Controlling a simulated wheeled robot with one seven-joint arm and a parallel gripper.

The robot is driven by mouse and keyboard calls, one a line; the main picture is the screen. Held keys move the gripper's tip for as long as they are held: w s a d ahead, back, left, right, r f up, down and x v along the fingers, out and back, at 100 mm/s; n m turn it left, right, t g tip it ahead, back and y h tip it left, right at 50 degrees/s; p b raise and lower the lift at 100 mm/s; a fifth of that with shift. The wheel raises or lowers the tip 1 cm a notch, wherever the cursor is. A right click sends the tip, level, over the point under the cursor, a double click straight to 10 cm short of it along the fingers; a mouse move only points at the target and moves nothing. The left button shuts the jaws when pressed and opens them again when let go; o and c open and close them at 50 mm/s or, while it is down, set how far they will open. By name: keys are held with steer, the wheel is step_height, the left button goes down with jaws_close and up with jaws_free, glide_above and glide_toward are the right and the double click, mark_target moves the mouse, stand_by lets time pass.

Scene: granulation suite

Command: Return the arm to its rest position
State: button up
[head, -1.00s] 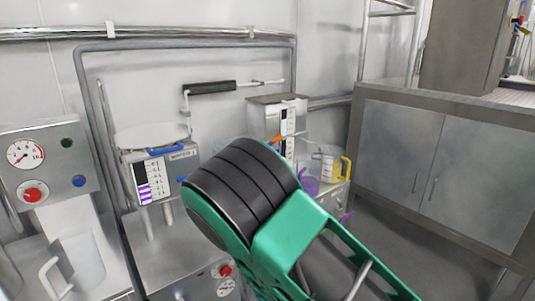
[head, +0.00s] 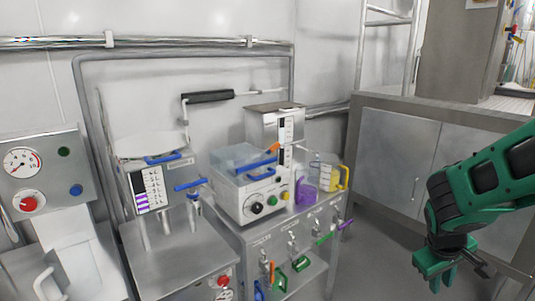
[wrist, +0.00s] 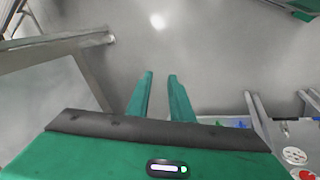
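My arm (head: 485,185) is green and black and reaches in from the right edge of the head view, in front of the steel cabinet. My gripper (head: 440,278) hangs low at its end, pointing down. In the wrist view, the two green fingers (wrist: 160,100) stand apart with bare grey floor between and beyond them. Nothing is held. The gripper touches nothing that I can see.
A steel bench (head: 245,232) carries a white machine with a clear lid (head: 250,190) and a jug with a yellow handle (head: 327,174). A gauge panel (head: 35,175) stands at left. The steel cabinet (head: 395,150) is behind my arm. Floor below the gripper is clear.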

steer(key=s+r+m+g+y, duration=0.1)
steer(key=s+r+m, duration=0.3)
steer(key=s, duration=0.5)
steer(key=shift+d+m+y, duration=0.3)
steer(key=shift+d+y, duration=0.05)
steer(key=shift+y, duration=0.15)
steer(key=shift+o, duration=0.9)
steer(key=s+a+r+m+g+y, duration=0.1)
steer(key=s+a+r+m+y, duration=0.1)
steer(key=s, duration=0.7)
steer(key=shift+s+a+r+m, duration=0.15)
steer(key=shift+r+m, duration=0.75)
steer(key=shift+o, duration=1.1)
steer(key=shift+s+a+r, duration=0.1)
steer(key=shift+s, duration=0.15)
steer(key=shift+c, duration=0.6)
